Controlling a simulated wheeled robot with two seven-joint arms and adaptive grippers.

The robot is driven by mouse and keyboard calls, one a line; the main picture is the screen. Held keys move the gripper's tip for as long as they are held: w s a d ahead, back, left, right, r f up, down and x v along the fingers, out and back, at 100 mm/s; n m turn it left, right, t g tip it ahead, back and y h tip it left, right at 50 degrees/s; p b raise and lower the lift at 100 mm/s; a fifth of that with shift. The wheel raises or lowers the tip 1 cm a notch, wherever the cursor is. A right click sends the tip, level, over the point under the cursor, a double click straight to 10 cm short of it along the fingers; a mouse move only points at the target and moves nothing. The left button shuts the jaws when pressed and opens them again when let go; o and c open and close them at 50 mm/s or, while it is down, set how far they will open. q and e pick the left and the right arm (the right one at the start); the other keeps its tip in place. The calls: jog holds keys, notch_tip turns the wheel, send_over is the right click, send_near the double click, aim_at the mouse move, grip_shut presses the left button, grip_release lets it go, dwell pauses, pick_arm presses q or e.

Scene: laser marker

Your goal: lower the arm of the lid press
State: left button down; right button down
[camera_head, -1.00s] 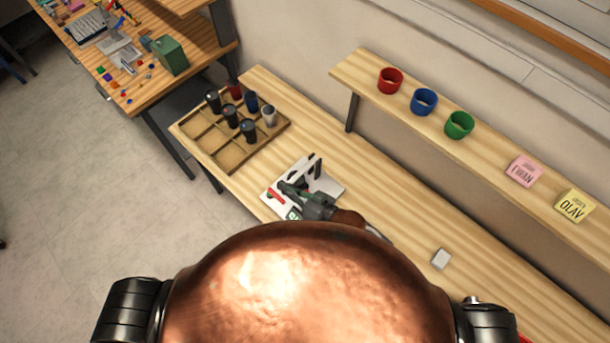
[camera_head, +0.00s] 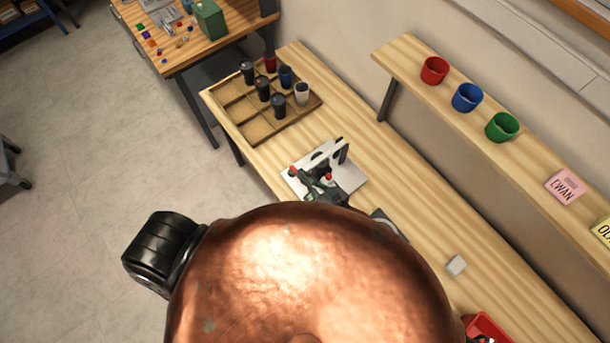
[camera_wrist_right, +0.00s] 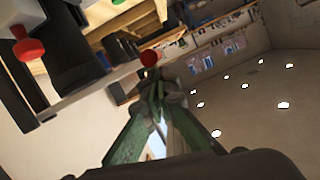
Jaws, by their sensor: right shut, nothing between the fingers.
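The lid press (camera_head: 352,178) stands on the bench in the head view, with a pale base plate and a dark upright. Two small red parts show at the press, one left of and one right of my right gripper (camera_head: 315,184). In the right wrist view a red knob (camera_wrist_right: 28,48) on a dark part is at the upper left. Another red round knob (camera_wrist_right: 149,58) appears just beyond the tips of my right gripper (camera_wrist_right: 157,88). The gripper is shut and empty; whether it touches the press is unclear. The press arm's angle is partly hidden. My left gripper is not in view.
A wooden compartment tray (camera_head: 257,133) with several dark, red, blue and white cups stands left of the press. A raised shelf holds red (camera_head: 434,71), blue (camera_head: 467,98) and green (camera_head: 502,127) cups. A small pale block (camera_head: 456,265) lies to the right on the bench.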

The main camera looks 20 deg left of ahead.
jog(key=shift+r, duration=0.1)
jog(key=s+d+r+p, duration=0.2)
jog(key=d+r, duration=0.4)
jog(key=d, duration=0.3)
jog(key=shift+s, duration=0.85)
